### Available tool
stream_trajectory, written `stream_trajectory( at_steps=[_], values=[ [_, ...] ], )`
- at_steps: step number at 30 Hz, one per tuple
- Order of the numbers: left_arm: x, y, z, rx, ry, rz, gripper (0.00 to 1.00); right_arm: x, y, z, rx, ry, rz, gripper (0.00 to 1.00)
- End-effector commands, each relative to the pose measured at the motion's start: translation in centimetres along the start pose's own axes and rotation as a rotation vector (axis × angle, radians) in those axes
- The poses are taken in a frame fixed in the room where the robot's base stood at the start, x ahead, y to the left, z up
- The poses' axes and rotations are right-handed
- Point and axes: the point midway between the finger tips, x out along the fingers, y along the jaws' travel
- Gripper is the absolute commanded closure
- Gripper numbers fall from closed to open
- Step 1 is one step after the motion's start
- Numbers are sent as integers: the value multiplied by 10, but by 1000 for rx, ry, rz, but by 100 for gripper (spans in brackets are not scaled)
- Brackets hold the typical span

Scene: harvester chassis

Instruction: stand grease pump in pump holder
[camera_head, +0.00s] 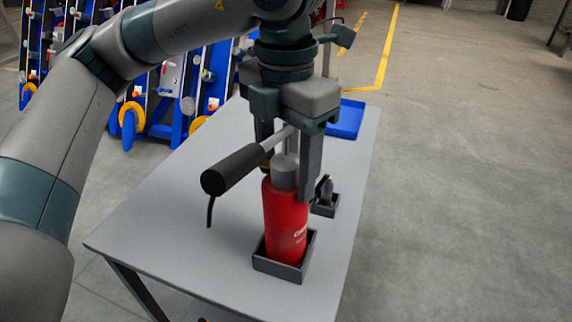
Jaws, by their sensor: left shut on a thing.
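The grease pump (285,222) has a red cylinder, a grey metal head and a black handle (233,169) that sticks out to the left. It is about upright, with its lower end inside the walls of the dark grey square pump holder (307,258) on the table. I cannot see whether its base touches the holder's floor. My left gripper (289,187) comes from above and is shut on the pump around its grey head. My right gripper is not in view.
A smaller dark holder (325,207) with a dark item stands behind the pump. A blue tray (346,119) lies at the table's far end. The grey table (170,232) is clear on the left. Blue racks (165,95) stand behind it.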

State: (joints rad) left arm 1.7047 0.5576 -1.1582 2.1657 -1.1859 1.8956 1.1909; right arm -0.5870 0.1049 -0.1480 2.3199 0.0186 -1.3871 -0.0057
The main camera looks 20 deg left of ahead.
Motion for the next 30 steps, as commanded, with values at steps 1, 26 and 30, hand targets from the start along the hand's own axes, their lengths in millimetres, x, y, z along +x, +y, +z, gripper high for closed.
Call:
stream_trajectory(
  at_steps=[1, 26, 30],
  values=[
    [-2, 0, 0, 0, -3, -1, 100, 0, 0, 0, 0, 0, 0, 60],
    [5, 0, 0, 0, -3, -1, 41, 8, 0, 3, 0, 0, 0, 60],
    [5, 0, 0, 0, -2, 0, 21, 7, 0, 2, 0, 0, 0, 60]
  ],
)
